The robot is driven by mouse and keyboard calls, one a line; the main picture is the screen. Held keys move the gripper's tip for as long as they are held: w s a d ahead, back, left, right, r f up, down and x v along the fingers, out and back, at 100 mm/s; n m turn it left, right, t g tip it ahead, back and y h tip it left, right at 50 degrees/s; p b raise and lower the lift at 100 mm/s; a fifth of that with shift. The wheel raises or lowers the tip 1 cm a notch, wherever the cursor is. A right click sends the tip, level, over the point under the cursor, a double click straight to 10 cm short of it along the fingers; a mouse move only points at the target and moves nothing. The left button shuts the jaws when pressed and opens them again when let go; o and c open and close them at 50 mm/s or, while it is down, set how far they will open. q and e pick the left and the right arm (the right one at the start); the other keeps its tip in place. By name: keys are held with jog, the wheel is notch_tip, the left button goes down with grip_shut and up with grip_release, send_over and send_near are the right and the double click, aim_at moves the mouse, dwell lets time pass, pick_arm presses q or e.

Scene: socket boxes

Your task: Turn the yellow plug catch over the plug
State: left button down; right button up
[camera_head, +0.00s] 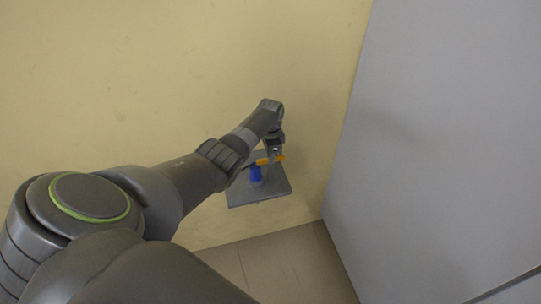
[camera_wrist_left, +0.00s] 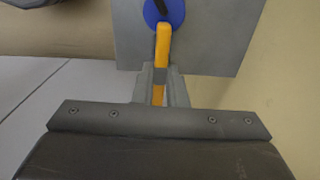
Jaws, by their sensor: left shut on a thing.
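The blue plug (camera_head: 255,175) sits on a grey socket box plate (camera_head: 272,193) on the yellow wall. The yellow plug catch (camera_head: 263,161) is a small bar beside the upper part of the plug. In the left wrist view the catch (camera_wrist_left: 163,48) runs from between my fingers up over the edge of the round blue plug (camera_wrist_left: 176,12), with a dark piece above it. My left gripper (camera_head: 277,154) is shut on the catch; its fingers (camera_wrist_left: 161,88) also show in the wrist view. My right gripper is not in view.
The yellow wall (camera_head: 200,60) stands behind the box. A large grey panel (camera_head: 440,130) rises at the right, with a gap between it and the box. The tiled floor (camera_head: 290,265) lies below. My left arm covers the lower left.

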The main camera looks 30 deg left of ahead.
pick_arm(q)
jog(key=c, duration=1.5)
grip_release()
jog(key=shift+o, duration=0.2)
jog(key=shift+r, duration=0.1)
jog(key=shift+r, duration=0.3)
notch_tip(320, 180, up, 17)
jog(key=b, duration=0.2)
jog(key=shift+f, duration=0.15)
